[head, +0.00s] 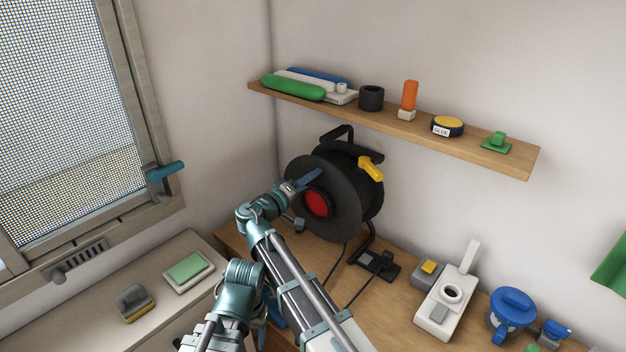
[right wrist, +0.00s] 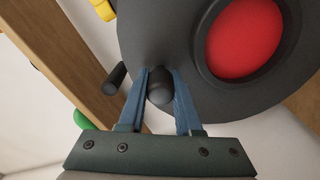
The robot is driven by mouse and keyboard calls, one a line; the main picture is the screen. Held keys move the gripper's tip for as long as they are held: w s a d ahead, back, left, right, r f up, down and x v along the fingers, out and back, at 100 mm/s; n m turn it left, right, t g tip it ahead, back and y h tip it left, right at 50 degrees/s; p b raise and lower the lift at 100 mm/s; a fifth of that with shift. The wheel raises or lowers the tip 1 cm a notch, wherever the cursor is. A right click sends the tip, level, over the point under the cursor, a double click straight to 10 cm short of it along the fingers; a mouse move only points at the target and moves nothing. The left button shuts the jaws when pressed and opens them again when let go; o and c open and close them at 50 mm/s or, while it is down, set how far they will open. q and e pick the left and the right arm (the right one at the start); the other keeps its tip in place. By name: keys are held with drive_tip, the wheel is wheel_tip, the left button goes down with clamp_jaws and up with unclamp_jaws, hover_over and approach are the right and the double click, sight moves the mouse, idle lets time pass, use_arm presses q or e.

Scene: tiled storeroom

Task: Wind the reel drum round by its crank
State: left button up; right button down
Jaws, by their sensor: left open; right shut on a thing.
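The black reel drum (head: 328,222) with a red centre (head: 317,203) stands upright on the wooden bench against the wall. My right gripper (head: 311,178) is at the upper part of its front disc. In the right wrist view its blue fingers (right wrist: 161,88) are shut on a dark rounded crank knob (right wrist: 160,92) that stands out from the disc (right wrist: 165,30). The red centre (right wrist: 245,38) also shows there. In the head view the knob is hidden by the fingers. My left gripper (head: 273,310) is open, low at the bench's near edge, away from the reel and partly hidden by the right arm.
A yellow handle (head: 371,168) sticks out at the reel's upper right. A shelf (head: 400,125) with several items runs above it. A black plug block (head: 375,264), a grey-white device (head: 444,300) and a blue pot (head: 511,312) stand to the right. A window is at left.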

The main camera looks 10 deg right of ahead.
drive_tip(key=shift+w+a, duration=0.2)
idle(0.3)
drive_tip(key=c, duration=0.6)
unclamp_jaws()
use_arm(q)
drive_tip(key=shift+a, duration=0.1)
drive_tip(key=shift+w, duration=0.1)
use_arm(e)
drive_tip(key=shift+s, duration=0.15)
